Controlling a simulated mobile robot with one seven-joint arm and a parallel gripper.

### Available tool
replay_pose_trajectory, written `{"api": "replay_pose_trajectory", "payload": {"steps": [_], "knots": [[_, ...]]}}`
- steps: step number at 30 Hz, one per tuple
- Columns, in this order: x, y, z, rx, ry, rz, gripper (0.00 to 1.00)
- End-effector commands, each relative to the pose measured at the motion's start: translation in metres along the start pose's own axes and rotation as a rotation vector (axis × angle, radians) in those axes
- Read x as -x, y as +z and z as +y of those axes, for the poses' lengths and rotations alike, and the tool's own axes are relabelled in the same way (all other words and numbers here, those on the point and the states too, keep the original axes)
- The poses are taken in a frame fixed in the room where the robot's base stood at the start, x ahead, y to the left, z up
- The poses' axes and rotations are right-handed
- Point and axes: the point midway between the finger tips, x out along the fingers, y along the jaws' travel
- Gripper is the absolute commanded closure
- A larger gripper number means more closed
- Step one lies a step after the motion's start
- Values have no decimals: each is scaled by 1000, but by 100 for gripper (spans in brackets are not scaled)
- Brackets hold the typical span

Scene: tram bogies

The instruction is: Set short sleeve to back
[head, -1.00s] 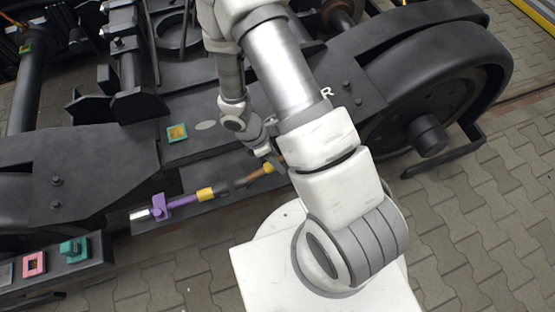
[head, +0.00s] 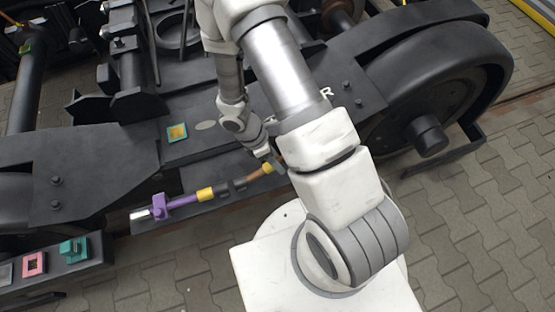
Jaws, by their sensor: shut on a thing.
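A rod lies along the dark ledge in front of the bogie, carrying a purple piece (head: 160,206) at its silver left end. Right of that sit a yellow band (head: 205,194), dark grey sleeve-like parts (head: 231,187) and a brown stretch (head: 254,175) with a yellow-orange part (head: 267,168). Which of these is the short sleeve I cannot tell. My gripper (head: 274,163) reaches down at the rod's right end, beside the yellow-orange part, and is shut on a part there. The fingertips are small and the forearm hides what lies to their right.
A shelf at lower left holds a pink square part (head: 34,264) and a teal part (head: 74,249). A small yellow-green square plate (head: 177,132) lies on the bogie frame. A large dark wheel (head: 428,105) stands at right. Paving at front left is clear.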

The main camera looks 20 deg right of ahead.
Motion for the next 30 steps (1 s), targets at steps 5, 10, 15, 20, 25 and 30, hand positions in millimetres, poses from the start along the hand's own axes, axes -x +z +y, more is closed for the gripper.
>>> {"api": "replay_pose_trajectory", "payload": {"steps": [5,10,15,20,25,30], "knots": [[-8,-38,1,5,4,3,100],[-10,-63,1,2,2,2,100],[-9,-67,0,1,2,5,100],[-9,-68,0,2,2,7,100],[-9,-67,0,2,2,5,29],[-9,-66,0,1,1,3,27]]}}
